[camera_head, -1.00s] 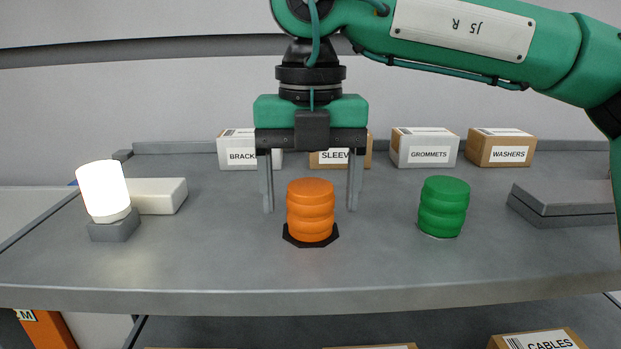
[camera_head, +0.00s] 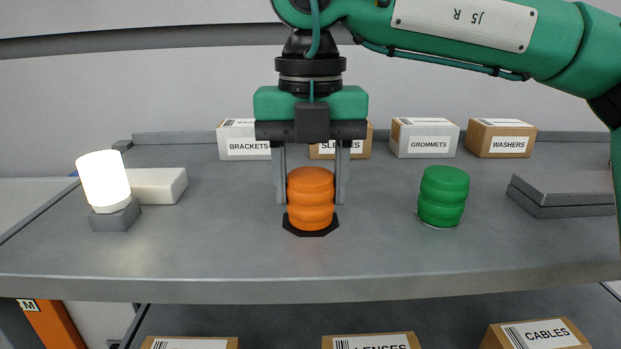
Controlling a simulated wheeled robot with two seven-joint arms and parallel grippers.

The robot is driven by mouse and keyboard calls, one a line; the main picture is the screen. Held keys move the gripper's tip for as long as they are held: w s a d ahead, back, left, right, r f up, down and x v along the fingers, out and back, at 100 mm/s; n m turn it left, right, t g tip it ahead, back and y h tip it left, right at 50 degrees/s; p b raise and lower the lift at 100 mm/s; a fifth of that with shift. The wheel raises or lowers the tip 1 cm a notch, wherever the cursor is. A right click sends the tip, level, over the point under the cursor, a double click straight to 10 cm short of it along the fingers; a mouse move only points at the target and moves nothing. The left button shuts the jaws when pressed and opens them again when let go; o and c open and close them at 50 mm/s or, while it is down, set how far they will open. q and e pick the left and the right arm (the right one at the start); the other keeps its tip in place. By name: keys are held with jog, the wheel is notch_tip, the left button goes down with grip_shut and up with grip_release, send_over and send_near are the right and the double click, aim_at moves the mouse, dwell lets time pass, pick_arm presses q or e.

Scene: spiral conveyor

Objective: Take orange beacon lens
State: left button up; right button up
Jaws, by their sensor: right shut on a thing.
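The orange beacon lens (camera_head: 311,200) stands upright on a flat black base (camera_head: 311,230) on the grey shelf. My right gripper (camera_head: 311,202) points straight down over it, with one finger on each side. Its fingers are shut on the orange lens, which still sits on the black base. The green lens (camera_head: 443,196) stands on the shelf to the right, clear of the gripper. My left gripper is not in view.
A lit white lamp (camera_head: 103,181) on a grey block and a white box (camera_head: 157,186) stand at the left. Cartons line the back, including GROMMETS (camera_head: 425,140) and WASHERS (camera_head: 499,141). Grey slabs (camera_head: 563,192) lie at the right. The shelf's front (camera_head: 330,265) is clear.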

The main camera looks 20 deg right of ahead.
jog(key=shift+r+p, duration=0.4)
jog(key=shift+r, duration=1.4)
jog(key=shift+r, duration=2)
